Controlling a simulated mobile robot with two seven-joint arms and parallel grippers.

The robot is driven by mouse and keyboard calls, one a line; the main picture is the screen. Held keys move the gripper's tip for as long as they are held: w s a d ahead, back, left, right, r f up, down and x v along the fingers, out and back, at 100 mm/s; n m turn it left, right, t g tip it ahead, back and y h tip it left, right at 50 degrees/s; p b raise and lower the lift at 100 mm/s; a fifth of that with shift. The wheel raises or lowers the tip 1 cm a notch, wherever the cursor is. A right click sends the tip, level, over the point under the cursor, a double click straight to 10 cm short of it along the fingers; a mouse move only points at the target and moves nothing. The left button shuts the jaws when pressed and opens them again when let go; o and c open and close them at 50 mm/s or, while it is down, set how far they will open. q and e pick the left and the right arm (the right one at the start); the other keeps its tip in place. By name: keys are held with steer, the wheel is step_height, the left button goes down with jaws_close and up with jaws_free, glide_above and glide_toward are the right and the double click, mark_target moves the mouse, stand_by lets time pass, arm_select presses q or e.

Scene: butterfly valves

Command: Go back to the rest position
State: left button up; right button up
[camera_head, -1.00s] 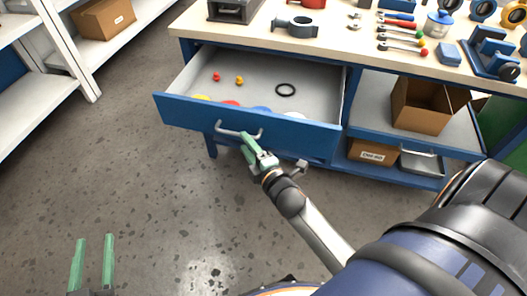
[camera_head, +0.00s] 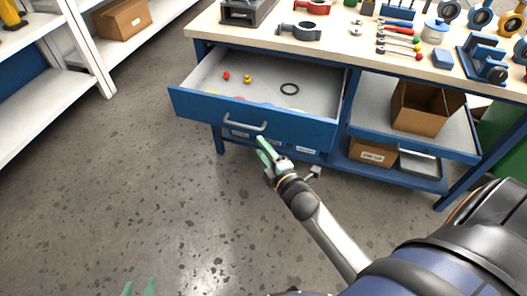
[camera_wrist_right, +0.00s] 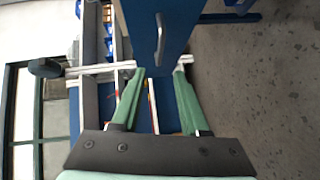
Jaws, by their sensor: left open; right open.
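My right gripper (camera_head: 266,150) is open and empty, a little in front of and below the handle (camera_head: 245,124) of the open blue drawer (camera_head: 290,130). In the right wrist view its green fingers (camera_wrist_right: 158,92) are spread apart, with the drawer handle (camera_wrist_right: 160,38) beyond them and clear of them. My left gripper (camera_head: 139,287) shows only its green fingertips at the bottom left edge of the head view, open and above bare floor. The rest of the left gripper is out of frame.
The workbench (camera_head: 345,45) carries tools and valve parts. A lower shelf holds a cardboard box (camera_head: 420,108). White shelving (camera_head: 80,50) stands at left. The floor (camera_head: 130,180) between is clear.

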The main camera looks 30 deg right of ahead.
stand_by(0.4)
steer(key=s+a+f+m+g+y, duration=0.2)
steer(key=s+a+f+m+g, duration=0.1)
steer(key=s+a+m, duration=0.5)
steer(key=s+a+f+m+g+y, duration=0.25)
steer(key=s+a+m, duration=0.2)
steer(key=s, duration=0.45)
arm_select(q)
steer(key=s+a+r+n+g+y+p, duration=0.1)
steer(key=s+r+p, duration=0.3)
steer(key=r+p, duration=0.7)
steer(key=a+p, duration=0.1)
steer(key=p, duration=0.8)
steer(key=shift+r+g, duration=0.2)
steer(key=shift+g, duration=0.1)
arm_select(e)
steer(key=s+d+r, duration=0.1)
steer(key=r, duration=0.4)
steer(key=s+d+r+m+g+h, duration=0.1)
steer(key=s+d+r, duration=0.1)
steer(key=r, duration=0.4)
steer(key=shift+s+d+r, duration=0.15)
steer(key=shift+s, duration=0.15)
arm_select(q)
steer(key=shift+a, duration=0.1)
steer(key=shift+w, duration=0.1)
